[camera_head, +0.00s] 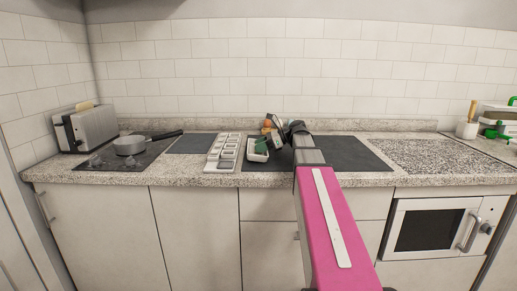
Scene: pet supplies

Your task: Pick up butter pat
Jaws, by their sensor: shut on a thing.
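My pink and grey arm reaches forward over the counter. My gripper (274,141) is at its far end, small and dark, at the right edge of a small white dish (250,157). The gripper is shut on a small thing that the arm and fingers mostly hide. I cannot make out for certain which thing it is, and no butter pat shows clearly elsewhere. A dark green thing (261,146) is in or over the dish, close to the fingers. Orange-brown round things (267,125) are just behind the gripper.
A white compartmented tray (222,153) stands left of the dish. Further left are a grey pan (130,145) on the dark hob and a toaster (88,127). A tiled wall closes the back.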

